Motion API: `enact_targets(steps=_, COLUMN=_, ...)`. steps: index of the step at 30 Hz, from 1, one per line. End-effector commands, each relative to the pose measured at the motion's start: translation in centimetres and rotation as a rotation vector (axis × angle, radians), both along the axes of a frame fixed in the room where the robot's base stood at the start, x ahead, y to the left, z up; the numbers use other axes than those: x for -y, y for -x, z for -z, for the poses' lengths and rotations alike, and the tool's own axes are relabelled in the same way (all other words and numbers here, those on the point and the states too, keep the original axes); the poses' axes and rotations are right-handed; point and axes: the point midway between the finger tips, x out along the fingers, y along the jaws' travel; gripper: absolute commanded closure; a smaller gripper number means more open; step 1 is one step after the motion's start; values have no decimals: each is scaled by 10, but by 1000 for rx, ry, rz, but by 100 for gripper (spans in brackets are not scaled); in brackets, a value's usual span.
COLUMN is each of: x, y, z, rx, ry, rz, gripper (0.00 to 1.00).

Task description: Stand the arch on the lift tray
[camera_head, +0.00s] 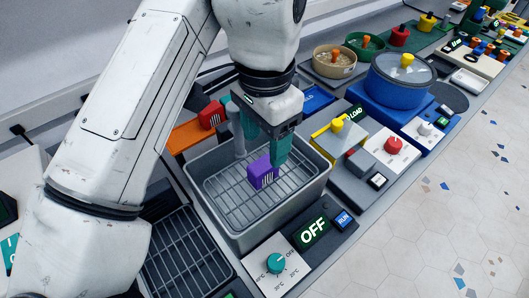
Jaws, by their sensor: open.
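A small purple arch-like piece (263,173) with slots in its front stands upright on the wire rack of the grey lift tray (216,204). My gripper (266,150) is open, with teal fingers pointing down over the tray. One finger is close behind and to the right of the purple piece; the other is farther back. I cannot tell whether either touches it. The palm is above the back of the basin around the rack.
A red slotted piece (212,116) sits on an orange plate (188,135) behind the tray. An OFF panel (313,232) and teal knob (277,263) are in front. A yellow-topped block (338,138) and blue pot (401,80) stand to the right. Another dark rack (186,262) lies at the left.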

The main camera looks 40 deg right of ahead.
Motion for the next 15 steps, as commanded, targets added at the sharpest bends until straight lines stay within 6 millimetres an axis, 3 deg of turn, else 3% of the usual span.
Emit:
enact_targets(steps=6, x=-1, y=0, z=-36, rx=1, ry=-4, rz=0, gripper=39)
enact_targets(steps=15, x=0, y=0, z=-48, rx=0, ry=-1, rz=0, gripper=39)
